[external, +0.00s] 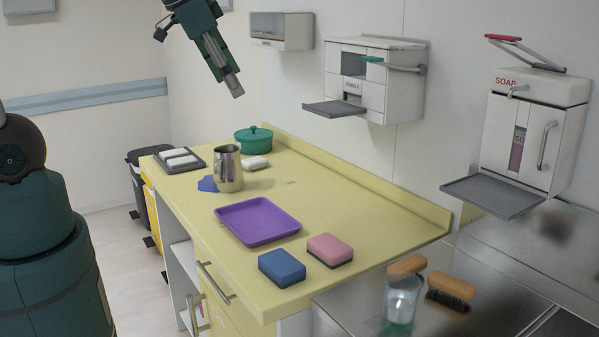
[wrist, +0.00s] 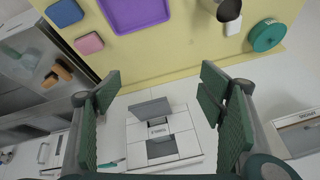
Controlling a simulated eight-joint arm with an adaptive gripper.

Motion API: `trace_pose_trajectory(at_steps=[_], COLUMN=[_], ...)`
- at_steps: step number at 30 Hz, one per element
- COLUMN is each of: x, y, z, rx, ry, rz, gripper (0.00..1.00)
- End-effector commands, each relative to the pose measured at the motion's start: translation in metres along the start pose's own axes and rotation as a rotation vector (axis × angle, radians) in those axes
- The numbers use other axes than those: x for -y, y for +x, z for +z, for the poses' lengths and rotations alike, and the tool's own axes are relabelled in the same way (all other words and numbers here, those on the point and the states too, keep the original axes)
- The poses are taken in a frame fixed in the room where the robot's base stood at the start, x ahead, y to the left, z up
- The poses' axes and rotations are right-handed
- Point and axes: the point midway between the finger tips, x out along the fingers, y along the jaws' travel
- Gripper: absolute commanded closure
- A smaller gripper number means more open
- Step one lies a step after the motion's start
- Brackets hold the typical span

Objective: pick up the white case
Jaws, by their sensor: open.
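A small white rounded object, likely the white case (external: 257,162), lies on the yellow counter between the steel pitcher (external: 228,168) and the green lidded pot (external: 254,139). In the wrist view the white case (wrist: 233,24) is near the top edge, beside the pitcher. My gripper (external: 237,93) is in the air above the counter's far end, well above the case and apart from it. In the wrist view its two green-padded fingers (wrist: 162,108) are wide apart with nothing between them.
The counter (external: 330,195) bears a purple tray (external: 258,221), a blue sponge (external: 282,267), a pink sponge (external: 330,249), a blue flat piece (external: 207,184) and a dark tray (external: 196,165) with white items. Wall dispensers (external: 375,80) stand out above it. The pitcher and pot flank the case closely.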

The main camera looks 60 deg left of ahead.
Motion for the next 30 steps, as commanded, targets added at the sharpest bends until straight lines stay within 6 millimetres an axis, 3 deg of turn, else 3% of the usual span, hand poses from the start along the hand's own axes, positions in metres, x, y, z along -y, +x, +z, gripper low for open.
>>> trace_pose_trajectory(at_steps=[15,30], x=[0.063,0.129], y=[0.048,0.11], z=[-0.031,-0.045], rx=[0.109,0.2], ry=[0.249,0.486], rz=[0.023,0.083], gripper=[0.31,0.31])
